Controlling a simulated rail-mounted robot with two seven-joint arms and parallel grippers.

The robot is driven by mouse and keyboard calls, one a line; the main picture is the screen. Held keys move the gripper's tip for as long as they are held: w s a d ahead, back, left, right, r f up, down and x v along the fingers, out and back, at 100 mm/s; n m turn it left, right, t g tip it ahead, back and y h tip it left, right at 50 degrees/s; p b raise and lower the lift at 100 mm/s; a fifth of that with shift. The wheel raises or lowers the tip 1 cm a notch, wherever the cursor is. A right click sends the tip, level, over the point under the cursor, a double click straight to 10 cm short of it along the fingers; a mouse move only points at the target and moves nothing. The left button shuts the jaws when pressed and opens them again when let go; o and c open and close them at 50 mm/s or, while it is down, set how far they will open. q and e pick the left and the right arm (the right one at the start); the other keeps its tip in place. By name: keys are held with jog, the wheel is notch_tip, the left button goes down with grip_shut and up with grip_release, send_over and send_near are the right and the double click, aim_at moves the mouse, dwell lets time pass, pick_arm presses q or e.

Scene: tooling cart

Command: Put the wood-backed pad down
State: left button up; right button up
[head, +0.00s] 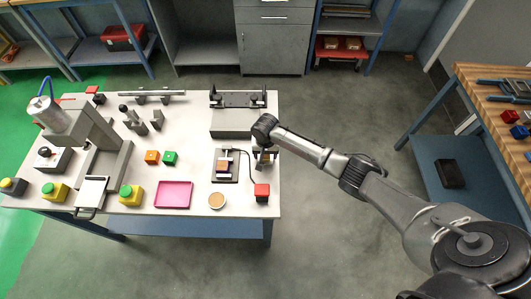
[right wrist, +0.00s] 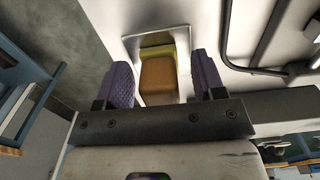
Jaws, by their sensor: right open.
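The likely wood-backed pad is a small brown block (head: 222,166). My right gripper (head: 264,160) is over the table's right side, to the right of the block in the head view. Its purple fingers (right wrist: 164,78) are apart, one on either side of the block in the wrist view; I cannot tell whether they touch it. My left gripper is out of view.
A round tan disc (head: 216,200) and a pink tray (head: 174,195) lie near the front edge. A grey box (head: 232,122) with a dark bracket stands behind. Bare white tabletop lies between them.

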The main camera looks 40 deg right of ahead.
notch_tip(320, 180, up, 11)
jog(key=shift+w+f+p, duration=0.1)
jog(key=shift+p, duration=0.65)
jog(key=shift+r, duration=0.75)
